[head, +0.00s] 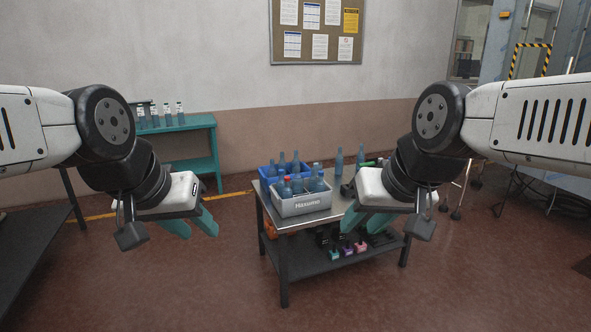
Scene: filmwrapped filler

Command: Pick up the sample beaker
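I cannot make out a sample beaker for certain. A grey crate (303,206) marked "Hexumo" stands on the metal cart (335,210) and holds several blue bottles, one with a red cap (287,180). A blue crate (265,181) with more bottles stands behind it. My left gripper (195,226) hangs in the air left of the cart, its teal fingers apart and nothing between them. My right gripper (364,222) is in front of the cart's right part and hides some of its top. Its teal fingers are apart, with nothing seen between them.
Two blue bottles (360,156) stand at the cart's back right, near a green object (368,164). Small coloured items (347,250) lie on the lower shelf. A teal shelf (188,128) with several bottles stands by the wall. The floor (160,290) in front is clear.

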